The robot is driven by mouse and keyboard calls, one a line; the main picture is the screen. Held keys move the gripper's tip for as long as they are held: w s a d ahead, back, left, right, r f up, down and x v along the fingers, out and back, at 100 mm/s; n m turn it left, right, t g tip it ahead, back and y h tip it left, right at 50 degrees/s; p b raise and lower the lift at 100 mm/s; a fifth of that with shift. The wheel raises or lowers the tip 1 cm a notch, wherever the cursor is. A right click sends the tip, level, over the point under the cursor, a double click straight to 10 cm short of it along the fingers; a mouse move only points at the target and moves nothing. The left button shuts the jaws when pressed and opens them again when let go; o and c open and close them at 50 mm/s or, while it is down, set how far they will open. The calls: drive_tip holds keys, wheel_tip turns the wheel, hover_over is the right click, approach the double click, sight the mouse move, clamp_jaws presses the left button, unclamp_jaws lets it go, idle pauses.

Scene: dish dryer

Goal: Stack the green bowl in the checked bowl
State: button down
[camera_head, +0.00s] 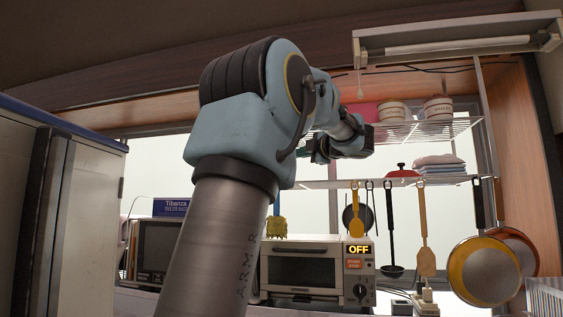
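My arm reaches up and to the right. My gripper (317,149) is at its far end, turned to the left, just below the left end of the upper wire shelf. Its fingers are small and dark here, and I cannot tell whether they are open or shut. A small greenish patch (303,147) shows right at the fingertips; it may be part of the green bowl, but it is too small to be sure. I cannot make out the checked bowl in this view. My arm hides much of the middle.
The upper wire shelf (445,130) bears two pale canisters (393,112) and a pink item (366,112). The lower shelf (340,184) bears a red-lidded pot (402,174) and folded cloths (440,164). Utensils and pans (484,271) hang below. A toaster oven (300,270) stands underneath.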

drive_tip(key=w+a+n+p, duration=0.1)
drive_tip(key=w+a+p, duration=0.2)
drive_tip(key=w, duration=0.2)
drive_tip(key=w+a+g+p, duration=0.1)
drive_tip(key=w+a+p, duration=0.2)
drive_tip(key=w, duration=0.2)
drive_tip(key=shift+w+r+n, duration=0.15)
drive_tip(key=shift+r+n, duration=0.1)
drive_tip(key=shift+n, duration=0.15)
